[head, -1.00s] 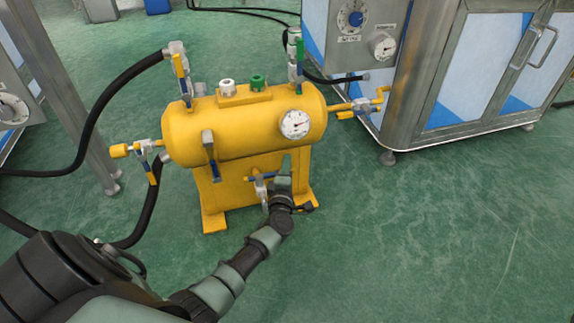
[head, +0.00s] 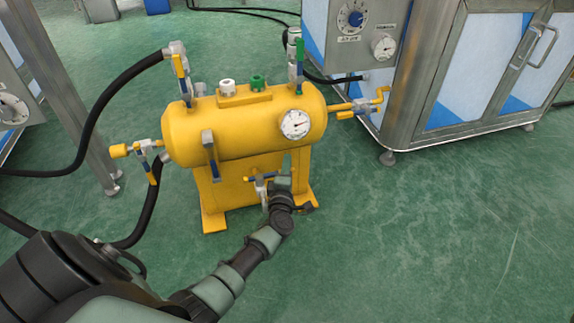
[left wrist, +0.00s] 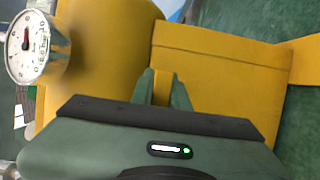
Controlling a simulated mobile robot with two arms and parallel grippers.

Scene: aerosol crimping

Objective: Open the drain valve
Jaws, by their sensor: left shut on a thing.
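The yellow tank (head: 245,125) stands on legs on the green floor. The drain valve (head: 261,180), with a blue part and metal body, sits low under the tank, between the legs. My left gripper (head: 278,184) is at its right side, shut on the valve's handle, which is mostly hidden by the gripper. My right gripper is not in view.
A pressure gauge (head: 295,124) is on the tank's right end; it also shows in the left wrist view (left wrist: 28,45). Black hoses (head: 95,110) run to the left. A metal cabinet (head: 470,80) stands at right. The floor at front right is clear.

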